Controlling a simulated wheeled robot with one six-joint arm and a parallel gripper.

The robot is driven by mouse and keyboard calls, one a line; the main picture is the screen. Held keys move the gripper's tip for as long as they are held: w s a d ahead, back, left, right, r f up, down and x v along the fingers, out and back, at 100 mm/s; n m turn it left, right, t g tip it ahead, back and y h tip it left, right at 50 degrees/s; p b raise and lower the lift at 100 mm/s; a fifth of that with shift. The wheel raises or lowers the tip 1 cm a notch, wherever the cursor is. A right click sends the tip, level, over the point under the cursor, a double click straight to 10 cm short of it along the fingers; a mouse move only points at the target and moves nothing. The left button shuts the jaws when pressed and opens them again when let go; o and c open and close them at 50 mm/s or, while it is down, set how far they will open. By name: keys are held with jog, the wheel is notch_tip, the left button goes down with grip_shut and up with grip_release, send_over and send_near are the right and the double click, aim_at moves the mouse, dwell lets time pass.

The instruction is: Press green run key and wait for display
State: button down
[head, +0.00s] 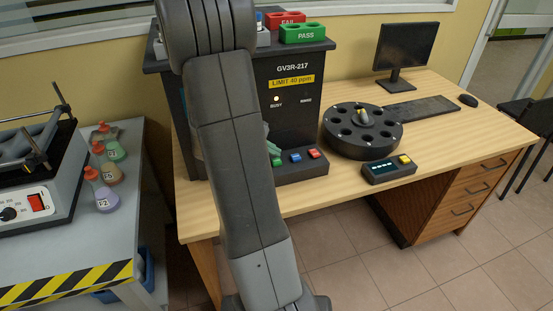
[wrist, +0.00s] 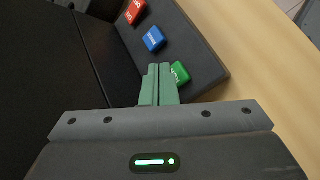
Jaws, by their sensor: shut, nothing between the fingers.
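The green run key (head: 277,162) is at the left end of a row of keys on the foot of the black analyser (head: 300,128) marked GV3R-217. In the wrist view the green key (wrist: 181,72) is right beside my fingertips and partly hidden by them. My gripper (wrist: 159,68) is shut with nothing in it; its pale green fingers (head: 271,141) also show in the head view, just above the key. I cannot tell whether they touch it. On the analyser's front, one small lamp (head: 276,98) is lit. No readout is visible on that front; my arm hides its left part.
A blue key (head: 296,157) and a red key (head: 315,154) sit beside the green one. A round black carousel (head: 340,145), a small display box (head: 378,172) with a yellow button, and a monitor (head: 405,45) stand to the right. Flasks (head: 104,196) stand on the left bench.

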notch_tip(320, 180, up, 5)
jog(key=p, duration=0.3)
jog(key=shift+p, duration=0.4)
dwell(0.7)
